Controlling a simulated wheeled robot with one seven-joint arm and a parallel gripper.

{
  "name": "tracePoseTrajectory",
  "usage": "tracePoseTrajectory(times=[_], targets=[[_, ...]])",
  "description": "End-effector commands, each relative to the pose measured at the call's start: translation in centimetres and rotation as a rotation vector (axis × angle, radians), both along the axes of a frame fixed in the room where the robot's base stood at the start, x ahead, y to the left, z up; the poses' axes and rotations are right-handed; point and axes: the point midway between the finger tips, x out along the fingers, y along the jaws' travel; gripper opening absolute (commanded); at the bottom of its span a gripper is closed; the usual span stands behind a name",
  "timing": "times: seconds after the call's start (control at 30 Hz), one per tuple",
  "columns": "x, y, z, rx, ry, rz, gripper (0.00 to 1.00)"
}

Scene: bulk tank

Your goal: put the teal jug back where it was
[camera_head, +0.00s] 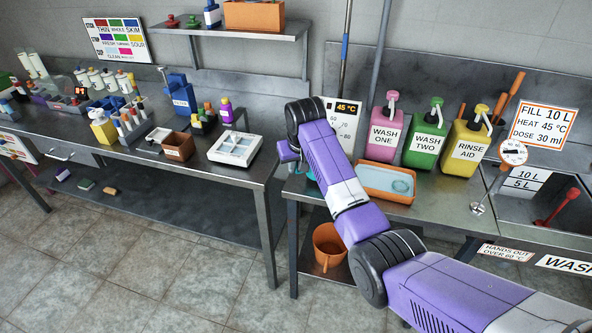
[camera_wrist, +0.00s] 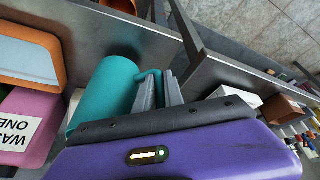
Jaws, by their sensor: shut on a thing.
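The teal jug (camera_wrist: 106,88) shows in the wrist view, left of my gripper's fingers. My gripper (camera_wrist: 159,78) is shut on the jug's handle, which lies between the two grey fingertips. The jug is close to the steel bench with the wash bottles; I cannot tell whether it rests on the bench or hangs just above it. In the head view my purple arm hides the gripper and nearly all of the jug.
The orange tray (camera_head: 384,196) and the pink WASH ONE bottle (camera_head: 384,137) stand close to the jug. A gap separates this bench from the left bench, which holds a white scale (camera_head: 235,149). An orange bucket (camera_head: 327,240) sits on the lower shelf.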

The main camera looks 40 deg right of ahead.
Motion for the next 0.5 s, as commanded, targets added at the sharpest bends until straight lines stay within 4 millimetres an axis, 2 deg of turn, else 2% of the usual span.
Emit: tracePoseTrajectory(times=[0.17,0.5], targets=[[0.0,0.0,-2.0,0.0,0.0,0.0,0.0],[0.0,0.0,-2.3,0.0,-0.001,0.0,0.0]])
